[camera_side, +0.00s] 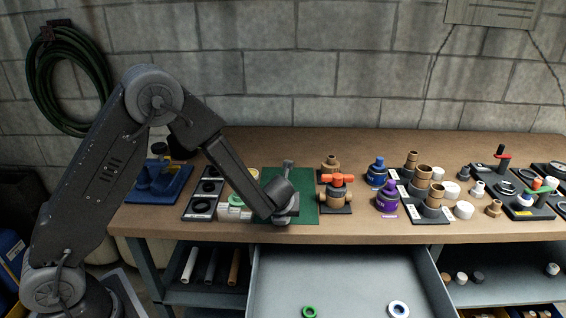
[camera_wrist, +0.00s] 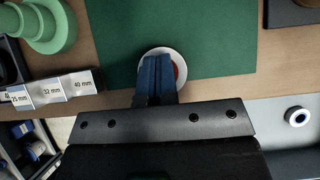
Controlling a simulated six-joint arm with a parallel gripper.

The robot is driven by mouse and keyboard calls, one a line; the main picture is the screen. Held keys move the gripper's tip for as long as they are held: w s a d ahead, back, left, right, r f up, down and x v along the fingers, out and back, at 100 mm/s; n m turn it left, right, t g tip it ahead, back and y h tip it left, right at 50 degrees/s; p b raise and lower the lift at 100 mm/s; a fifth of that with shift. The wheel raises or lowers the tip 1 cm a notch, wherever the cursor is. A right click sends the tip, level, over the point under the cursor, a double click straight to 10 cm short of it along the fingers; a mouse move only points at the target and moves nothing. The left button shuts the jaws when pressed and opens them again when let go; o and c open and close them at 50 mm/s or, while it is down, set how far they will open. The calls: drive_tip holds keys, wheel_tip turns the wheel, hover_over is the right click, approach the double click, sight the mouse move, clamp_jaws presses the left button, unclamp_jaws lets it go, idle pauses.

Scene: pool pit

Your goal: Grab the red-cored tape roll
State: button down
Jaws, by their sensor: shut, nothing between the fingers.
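The red-cored tape roll (camera_wrist: 183,66) is a white ring with a bit of red showing inside it. In the wrist view it lies at the front edge of the green mat (camera_wrist: 215,35), partly hidden by my fingers. My gripper (camera_wrist: 157,62) has its two blue fingers together, with the tips over the roll and nothing held. I cannot tell whether the fingers touch the roll or how high they are above it. In the side view my gripper (camera_side: 284,216) is low over the front of the mat (camera_side: 305,208), and the roll is not clearly visible there.
The open drawer (camera_side: 345,275) below holds a green ring (camera_side: 309,312) and a blue-cored white roll (camera_side: 398,309).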

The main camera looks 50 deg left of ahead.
drive_tip(key=s+d, duration=0.1)
drive_tip(key=s, duration=0.1)
drive_tip(key=s+d, duration=0.1)
drive_tip(key=d, duration=0.1)
drive_tip(key=shift+s+d+f, duration=0.15)
drive_tip(key=shift+s+d, duration=0.05)
drive_tip(key=shift+s, duration=0.15)
drive_tip(key=shift+r, duration=0.9)
